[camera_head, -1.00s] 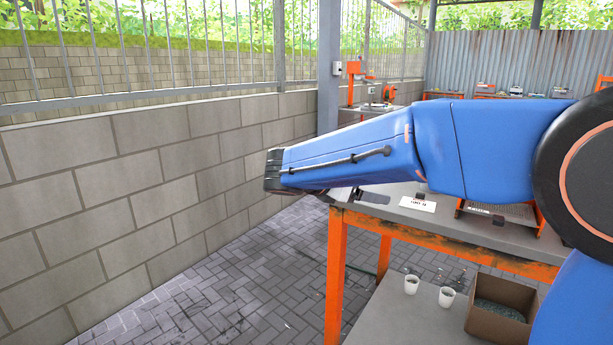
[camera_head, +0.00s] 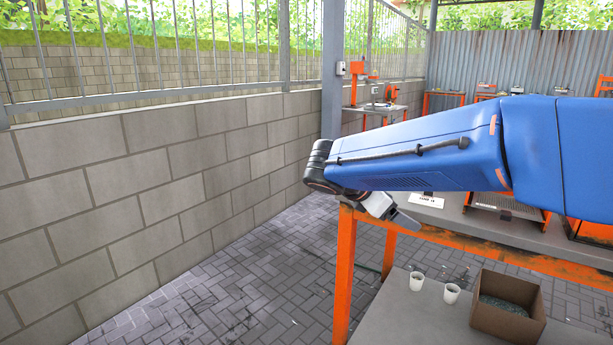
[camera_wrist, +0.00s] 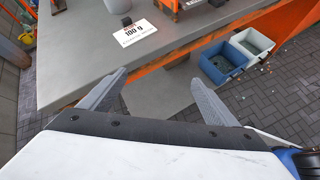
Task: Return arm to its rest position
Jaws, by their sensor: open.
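My blue arm reaches in from the right in the head view, across the upper part of an orange-legged workbench (camera_head: 345,270). My gripper (camera_head: 400,217) hangs at the arm's left end, angled down to the right near the bench's left corner. In the wrist view my gripper (camera_wrist: 160,88) has its two grey fingers spread apart with nothing between them. Beyond the fingers lie the bench's front edge and grey top (camera_wrist: 85,60). The wrist joint hides part of the gripper in the head view.
A white "100 g" card (camera_wrist: 133,34) lies on the bench top. Two white cups (camera_head: 417,281) and a cardboard box (camera_head: 508,325) stand on the lower shelf. Blue and white bins (camera_wrist: 222,62) show in the wrist view. A block wall (camera_head: 130,200) stands left; the paved floor between is clear.

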